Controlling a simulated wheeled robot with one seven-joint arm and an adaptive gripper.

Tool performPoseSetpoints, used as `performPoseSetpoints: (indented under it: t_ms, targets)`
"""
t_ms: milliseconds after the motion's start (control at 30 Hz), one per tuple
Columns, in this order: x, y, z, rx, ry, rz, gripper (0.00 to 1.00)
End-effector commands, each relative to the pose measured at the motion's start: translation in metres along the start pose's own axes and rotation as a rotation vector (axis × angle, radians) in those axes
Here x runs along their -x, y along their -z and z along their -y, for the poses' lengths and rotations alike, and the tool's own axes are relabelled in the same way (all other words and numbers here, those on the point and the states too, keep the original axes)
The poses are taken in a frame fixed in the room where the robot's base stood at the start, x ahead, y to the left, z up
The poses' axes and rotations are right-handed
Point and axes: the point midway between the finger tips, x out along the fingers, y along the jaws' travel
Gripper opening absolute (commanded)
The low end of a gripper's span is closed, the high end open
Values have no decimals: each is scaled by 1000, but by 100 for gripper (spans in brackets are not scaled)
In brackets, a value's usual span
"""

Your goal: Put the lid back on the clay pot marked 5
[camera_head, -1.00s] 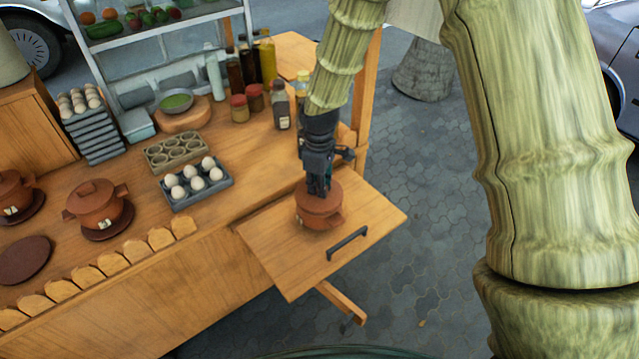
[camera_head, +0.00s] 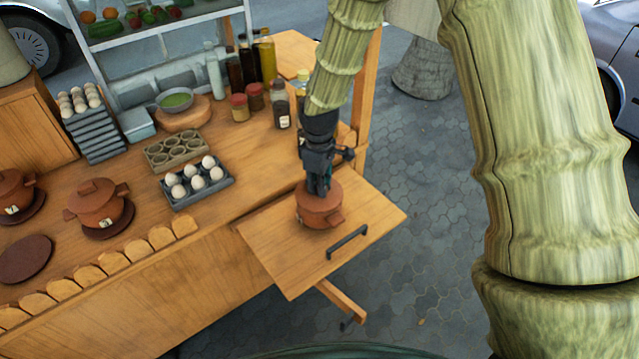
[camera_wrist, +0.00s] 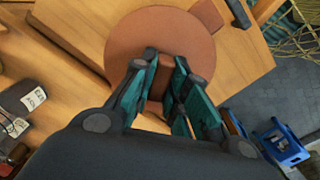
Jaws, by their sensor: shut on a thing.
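A reddish-brown clay pot (camera_head: 322,220) stands on the pull-out wooden board (camera_head: 277,255) at the counter's front right. Its round lid (camera_head: 334,198) appears seated on its rim; it fills the upper middle of the wrist view (camera_wrist: 138,32). My gripper (camera_head: 318,190) points straight down over the lid's middle. In the wrist view my gripper (camera_wrist: 166,72) has its fingers shut around the lid's knob, which they mostly hide. I cannot read a number on this pot.
Two other lidded clay pots (camera_head: 97,208) with small tags stand on dark saucers at the left; an empty saucer (camera_head: 24,260) lies nearby. An egg tray (camera_head: 197,188) and several bottles (camera_head: 267,60) stand behind. The board has a black handle (camera_head: 347,242) and clear room around the pot.

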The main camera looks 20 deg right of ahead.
Motion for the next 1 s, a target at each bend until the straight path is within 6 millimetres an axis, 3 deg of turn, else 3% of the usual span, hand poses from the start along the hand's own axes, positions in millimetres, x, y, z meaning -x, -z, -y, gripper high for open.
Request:
performPoseSetpoints:
  t_ms: [200, 233, 333, 567, 700, 1000]
  targets:
    - [0, 0, 0, 0, 0, 0, 0]
    - [0, 0, 0, 0, 0, 0, 19]
    - [0, 0, 0, 0, 0, 0, 37]
    - [0, 0, 0, 0, 0, 0, 41]
    - [0, 0, 0, 0, 0, 0, 62]
    - [0, 0, 0, 0, 0, 0, 62]
